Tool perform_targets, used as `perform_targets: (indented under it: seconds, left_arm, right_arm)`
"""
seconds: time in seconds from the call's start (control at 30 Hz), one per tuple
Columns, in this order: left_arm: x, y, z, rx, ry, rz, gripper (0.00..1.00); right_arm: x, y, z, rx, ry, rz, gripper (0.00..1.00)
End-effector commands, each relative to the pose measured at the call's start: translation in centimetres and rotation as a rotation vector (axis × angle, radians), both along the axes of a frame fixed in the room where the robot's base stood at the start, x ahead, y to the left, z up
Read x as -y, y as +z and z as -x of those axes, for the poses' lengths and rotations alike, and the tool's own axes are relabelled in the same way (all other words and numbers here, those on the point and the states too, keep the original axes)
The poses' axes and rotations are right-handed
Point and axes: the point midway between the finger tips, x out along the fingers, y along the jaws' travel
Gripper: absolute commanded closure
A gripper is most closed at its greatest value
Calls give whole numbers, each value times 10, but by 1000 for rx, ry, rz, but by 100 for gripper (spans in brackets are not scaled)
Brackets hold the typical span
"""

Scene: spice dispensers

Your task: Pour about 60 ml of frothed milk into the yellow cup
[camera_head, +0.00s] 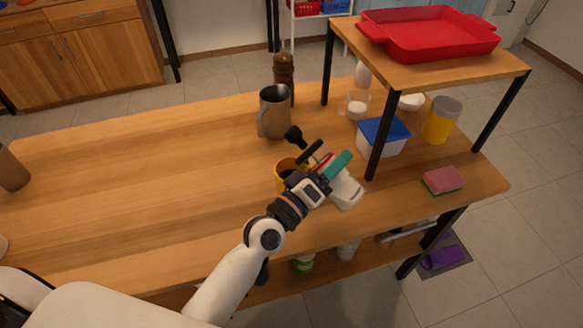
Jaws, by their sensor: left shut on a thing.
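The yellow cup (281,174) stands on the wooden table, with a dark inside. My left gripper (323,164) hides its right side. A grey metal pitcher (270,121) stands upright a little behind the cup, apart from my gripper. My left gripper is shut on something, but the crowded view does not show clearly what. Teal, red and black parts show around its fingers, and a white object (347,193) lies just beyond it. I cannot tell whether the gripper touches the cup. The milk is not visible. My right gripper is not in view.
A brown pepper mill (284,75) stands behind the pitcher. A black-legged shelf with a red tray (430,45) rises at the right. A blue-lidded container (382,138), a yellow canister (440,124) and a sponge (442,180) are near it. The table's left half is mostly clear.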

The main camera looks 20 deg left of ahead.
Motion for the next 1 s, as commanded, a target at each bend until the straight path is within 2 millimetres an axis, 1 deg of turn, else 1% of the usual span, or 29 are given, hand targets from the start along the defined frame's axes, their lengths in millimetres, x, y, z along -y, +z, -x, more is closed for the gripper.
perform_targets:
  seconds: [1.0]
  left_arm:
    - [-1,-2,0,-20,0,60,71]
  right_arm:
    - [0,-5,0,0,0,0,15]
